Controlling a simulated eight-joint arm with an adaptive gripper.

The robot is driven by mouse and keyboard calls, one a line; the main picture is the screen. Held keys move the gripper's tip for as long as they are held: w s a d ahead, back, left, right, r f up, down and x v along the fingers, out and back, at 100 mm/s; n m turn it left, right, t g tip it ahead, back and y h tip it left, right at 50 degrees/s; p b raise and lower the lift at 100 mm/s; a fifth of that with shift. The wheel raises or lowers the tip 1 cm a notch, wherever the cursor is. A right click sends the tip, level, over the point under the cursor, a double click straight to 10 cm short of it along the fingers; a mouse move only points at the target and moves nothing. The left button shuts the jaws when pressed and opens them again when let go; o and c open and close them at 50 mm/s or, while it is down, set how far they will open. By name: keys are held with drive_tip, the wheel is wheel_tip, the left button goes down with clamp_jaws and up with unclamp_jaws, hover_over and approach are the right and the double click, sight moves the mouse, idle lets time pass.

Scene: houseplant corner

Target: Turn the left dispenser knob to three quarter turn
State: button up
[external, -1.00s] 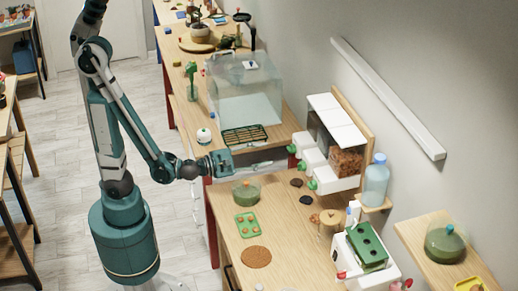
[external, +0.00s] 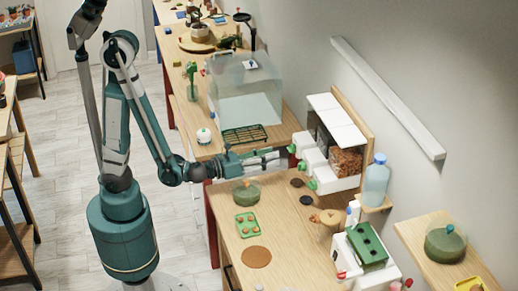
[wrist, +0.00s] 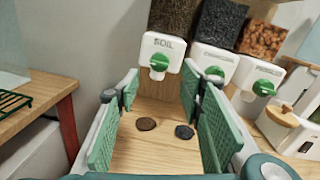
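The left dispenser, a white box labelled SOIL (wrist: 162,45), faces me in the wrist view. Its green knob (wrist: 159,62) sits low on the front, with its lever slanting slightly downward. In the external view the knob (external: 292,149) is at the left end of the dispenser row, just beyond my fingertips. My gripper (wrist: 160,88) is open and empty, its two green padded fingers on either side of the line to the knob. The gripper also shows in the external view (external: 276,157). No contact with the knob is visible.
The middle dispenser knob (wrist: 214,72) and right dispenser knob (wrist: 264,88) are close on the right. Brown and dark discs (wrist: 146,124) lie on the wooden table below. A clear enclosure (external: 245,90) and a dark rack (external: 245,134) stand to the left.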

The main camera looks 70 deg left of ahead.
sight(291, 149)
idle(0.4)
drive_tip(key=w+b, duration=0.1)
drive_tip(key=w, duration=0.6)
drive_tip(key=shift+w+a, duration=0.25)
drive_tip(key=shift+w, duration=0.15)
drive_tip(key=c, duration=0.9)
